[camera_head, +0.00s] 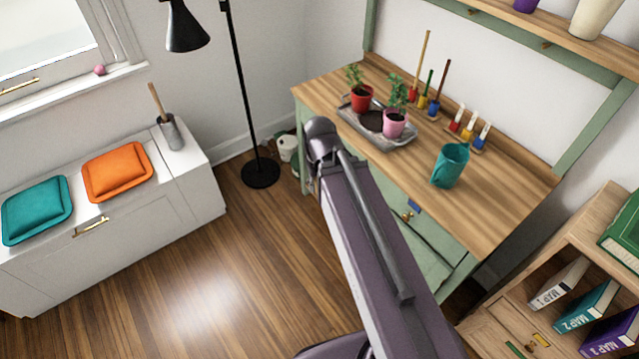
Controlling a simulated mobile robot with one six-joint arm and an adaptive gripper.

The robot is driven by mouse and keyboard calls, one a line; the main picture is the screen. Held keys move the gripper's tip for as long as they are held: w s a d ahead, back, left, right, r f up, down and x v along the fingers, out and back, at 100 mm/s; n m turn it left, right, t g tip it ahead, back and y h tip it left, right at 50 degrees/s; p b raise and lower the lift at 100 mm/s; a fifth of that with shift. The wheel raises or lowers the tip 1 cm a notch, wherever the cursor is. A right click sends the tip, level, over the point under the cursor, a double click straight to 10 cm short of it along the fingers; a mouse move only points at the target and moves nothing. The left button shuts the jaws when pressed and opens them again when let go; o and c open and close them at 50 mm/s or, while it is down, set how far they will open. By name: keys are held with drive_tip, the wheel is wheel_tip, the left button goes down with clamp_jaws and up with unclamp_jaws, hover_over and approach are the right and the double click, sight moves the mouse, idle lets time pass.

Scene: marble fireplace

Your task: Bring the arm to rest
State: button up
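My arm reaches up from the bottom edge as a long purple-grey link with a dark tube along it. It ends at a rounded dark joint in front of the desk's left front corner. My gripper does not show; whatever lies beyond that joint is hidden behind the arm. I see nothing held. The arm covers part of the green desk (485,205) front and the floor.
On the desk stand a grey tray (402,139) with a red pot (361,98) and a pink pot (395,124), and a teal jug (450,165). A black lamp (245,100) stands behind left. A bookshelf (560,245) is at right. The left floor (190,275) is clear.

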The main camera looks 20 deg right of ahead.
drive_tip(key=shift+r, duration=0.1)
wheel_tip(320, 180, up, 2)
drive_tip(key=shift+r+p, duration=0.1)
drive_tip(key=shift+p, duration=1.05)
